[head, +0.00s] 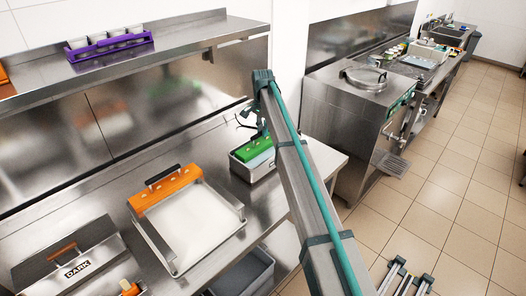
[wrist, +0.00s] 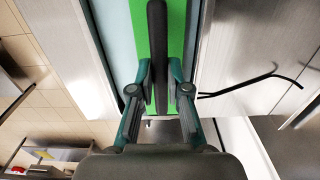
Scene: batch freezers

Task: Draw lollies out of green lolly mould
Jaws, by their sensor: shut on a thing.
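The green lolly mould (head: 258,146) shows its green top at the mouth of a steel bin (head: 246,177) on the counter, behind my arm. Pale blue shows beside the green in the bin. In the wrist view the green top (wrist: 176,40) has a black bar handle (wrist: 157,40) along its middle. My gripper (wrist: 159,68) has a teal finger on each side of this handle and is shut on it. In the head view my gripper (head: 256,132) is small and partly hidden by my arm. Any lollies below the green top are hidden.
An orange mould top (head: 168,187) with a black handle lies across a steel tray (head: 205,245) to the left. A bin marked DARK (head: 78,268) stands further left. A purple rack with cups (head: 108,44) is on the shelf above. A steel machine (head: 350,110) stands at right.

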